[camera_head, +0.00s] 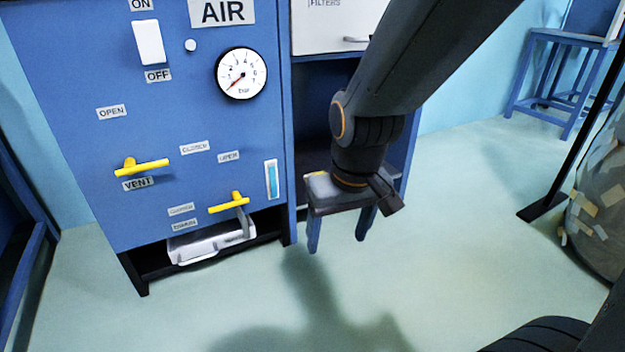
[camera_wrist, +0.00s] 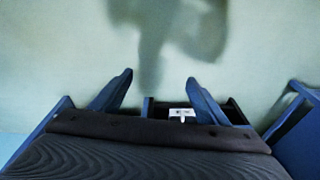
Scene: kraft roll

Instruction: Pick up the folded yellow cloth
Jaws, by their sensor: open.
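My gripper (camera_head: 340,238) hangs in front of the blue cabinet, its two blue fingers pointing down and spread apart with nothing between them. The fingers also show in the wrist view (camera_wrist: 159,78), open over bare floor. I cannot make out a folded yellow cloth for certain in either view. A small yellow patch shows just above the gripper's grey body in the head view; most of whatever it is lies hidden, and I cannot tell if it is cloth.
A blue AIR panel (camera_head: 75,65) with a gauge (camera_head: 241,73) and yellow valve handles (camera_head: 140,167) stands left. A white tray (camera_head: 195,246) sits below it. A white FILTERS drawer (camera_head: 325,30) is above the open shelf. A large wrapped roll (camera_head: 600,215) stands right. Middle floor is clear.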

